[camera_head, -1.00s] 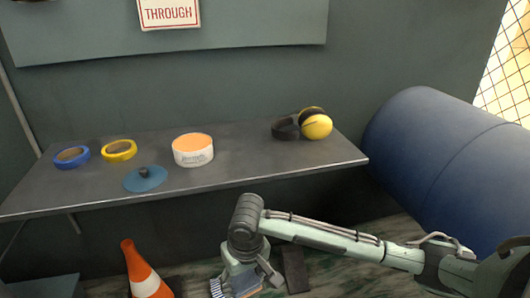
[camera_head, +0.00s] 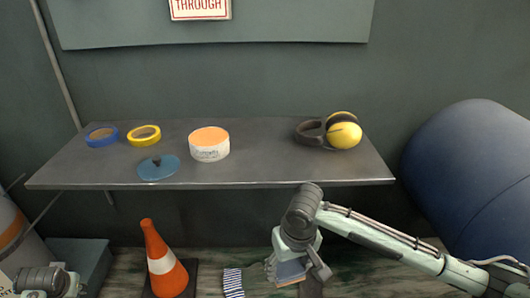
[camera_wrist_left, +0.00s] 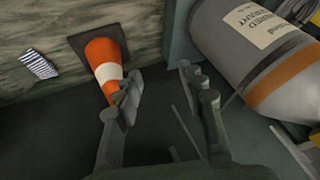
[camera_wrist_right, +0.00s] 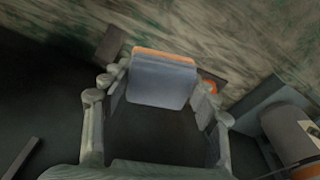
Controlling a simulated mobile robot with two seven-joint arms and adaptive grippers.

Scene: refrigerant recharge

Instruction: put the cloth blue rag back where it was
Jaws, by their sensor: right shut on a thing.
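A flat blue-grey piece with an orange edge, which looks like the folded blue rag (camera_wrist_right: 160,84), is held between the fingers of my right gripper (camera_wrist_right: 158,90). In the head view the rag (camera_head: 290,270) shows below the right gripper (camera_head: 298,258), in front of the shelf and low near the floor. I cannot tell whether it touches the floor. My left gripper (camera_wrist_left: 160,88) has its fingers spread and empty. In the head view part of it (camera_head: 48,280) shows at the lower left corner.
A grey shelf (camera_head: 260,172) holds blue tape (camera_head: 102,137), yellow tape (camera_head: 144,135), a blue disc (camera_head: 158,168), an orange-topped tub (camera_head: 209,145) and yellow earmuffs (camera_head: 343,131). An orange cone (camera_head: 164,262) and a striped item (camera_head: 233,283) are on the floor. A blue drum (camera_head: 470,180) stands right.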

